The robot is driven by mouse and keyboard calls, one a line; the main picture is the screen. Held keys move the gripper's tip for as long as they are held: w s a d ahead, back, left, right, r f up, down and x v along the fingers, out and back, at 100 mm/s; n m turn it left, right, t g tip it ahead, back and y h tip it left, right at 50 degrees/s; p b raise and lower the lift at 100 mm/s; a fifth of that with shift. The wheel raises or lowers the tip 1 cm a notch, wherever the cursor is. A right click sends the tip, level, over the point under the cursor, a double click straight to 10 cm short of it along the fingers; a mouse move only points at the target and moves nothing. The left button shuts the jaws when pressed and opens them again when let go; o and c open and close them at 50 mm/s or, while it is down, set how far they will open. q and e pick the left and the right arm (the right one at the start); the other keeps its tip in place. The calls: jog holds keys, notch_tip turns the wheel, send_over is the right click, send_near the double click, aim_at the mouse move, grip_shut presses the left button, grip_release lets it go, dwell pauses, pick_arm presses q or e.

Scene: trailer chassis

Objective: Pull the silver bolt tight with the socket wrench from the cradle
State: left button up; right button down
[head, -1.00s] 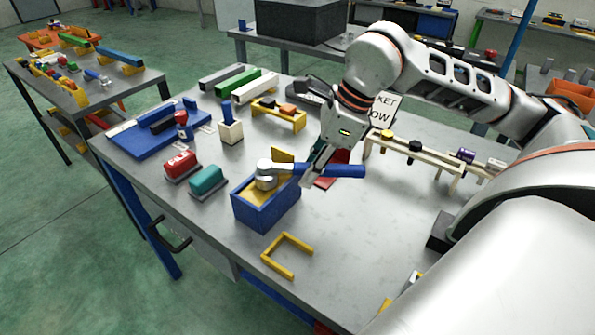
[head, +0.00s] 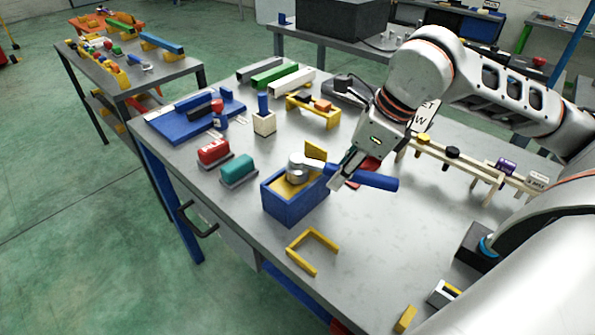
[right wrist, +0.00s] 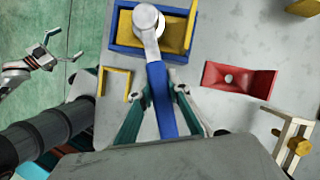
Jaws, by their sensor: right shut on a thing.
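My right gripper (head: 347,176) is shut on the blue handle of the socket wrench (head: 374,181). In the right wrist view its fingers (right wrist: 160,93) lie on both sides of the handle (right wrist: 163,112). The silver wrench head (head: 298,168) is over the blue box (head: 290,207) with a yellow inside; it also shows in the right wrist view (right wrist: 146,20). What lies under the head is hidden, and I cannot make out the silver bolt. My left gripper (right wrist: 66,47) shows at the left of the right wrist view, open and empty, away from the wrench.
A yellow U-shaped bracket (head: 317,240) lies in front of the box. Red (head: 213,151) and teal (head: 238,168) blocks stand to its left. A red tray (right wrist: 238,81) and a wooden rack (head: 478,165) are on the right. The front middle of the table is mostly clear.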

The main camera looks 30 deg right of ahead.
jog(key=shift+s+a+r+m+t, duration=0.1)
jog(key=shift+s+a+m+t, duration=0.35)
jog(key=shift+m, duration=0.45)
jog(key=shift+w+a, duration=0.1)
jog(key=shift+a, duration=0.05)
jog(key=shift+s+a+m+h, duration=0.3)
jog(key=shift+a+m+h, duration=0.25)
jog(key=shift+m, duration=0.35)
jog(key=shift+p, duration=0.45)
jog(key=shift+w+d, duration=0.1)
jog(key=shift+d, duration=0.05)
